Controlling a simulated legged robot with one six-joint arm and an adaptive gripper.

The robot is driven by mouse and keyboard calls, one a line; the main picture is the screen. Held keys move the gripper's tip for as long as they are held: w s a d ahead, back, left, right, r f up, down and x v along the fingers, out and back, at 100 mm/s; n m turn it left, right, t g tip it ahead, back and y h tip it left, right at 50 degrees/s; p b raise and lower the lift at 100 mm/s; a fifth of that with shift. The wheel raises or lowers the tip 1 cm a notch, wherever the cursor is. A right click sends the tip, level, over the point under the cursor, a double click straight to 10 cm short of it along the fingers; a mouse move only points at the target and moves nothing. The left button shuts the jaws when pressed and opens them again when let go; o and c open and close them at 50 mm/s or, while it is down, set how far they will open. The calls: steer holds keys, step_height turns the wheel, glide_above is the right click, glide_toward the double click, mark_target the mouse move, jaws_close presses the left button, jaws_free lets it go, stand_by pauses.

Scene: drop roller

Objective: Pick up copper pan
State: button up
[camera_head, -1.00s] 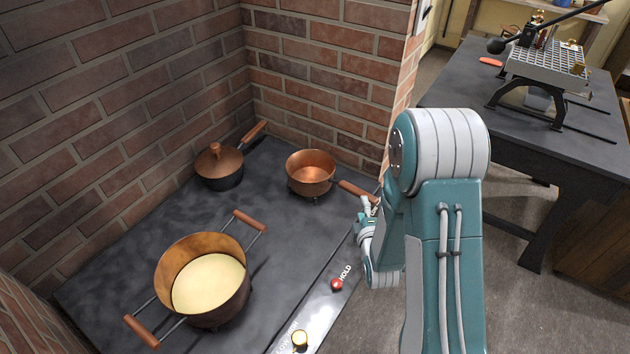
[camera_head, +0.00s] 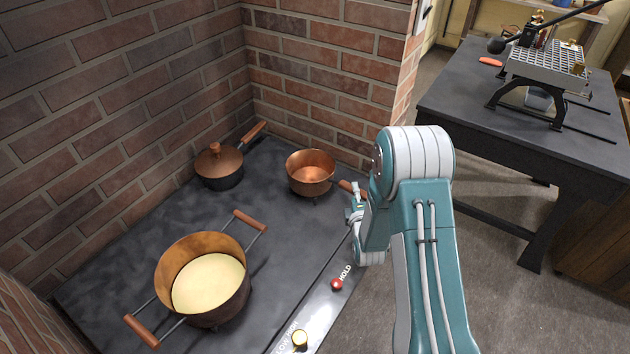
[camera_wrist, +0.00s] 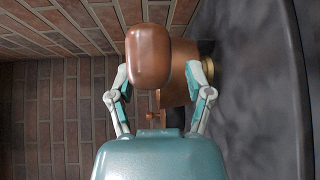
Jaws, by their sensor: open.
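The copper pan (camera_head: 311,167) stands upright on the dark stovetop near the brick corner, its wooden handle (camera_head: 346,186) pointing right toward my arm. In the wrist view, the brown rounded handle end (camera_wrist: 148,56) faces the camera, and part of the copper pan (camera_wrist: 183,62) shows behind it. My gripper (camera_head: 354,203) is beside the handle's outer end in the head view. In the wrist view my gripper (camera_wrist: 160,76) is open, with one finger on each side of the handle's line. Whether a finger touches the handle is unclear. My arm hides the handle's tip in the head view.
A lidded copper pot (camera_head: 219,166) stands left of the pan. A large two-handled pot (camera_head: 203,282) with pale yellow contents stands at the front left. Brick walls close off the back and left.

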steer(key=shift+w, duration=0.75)
jaws_close()
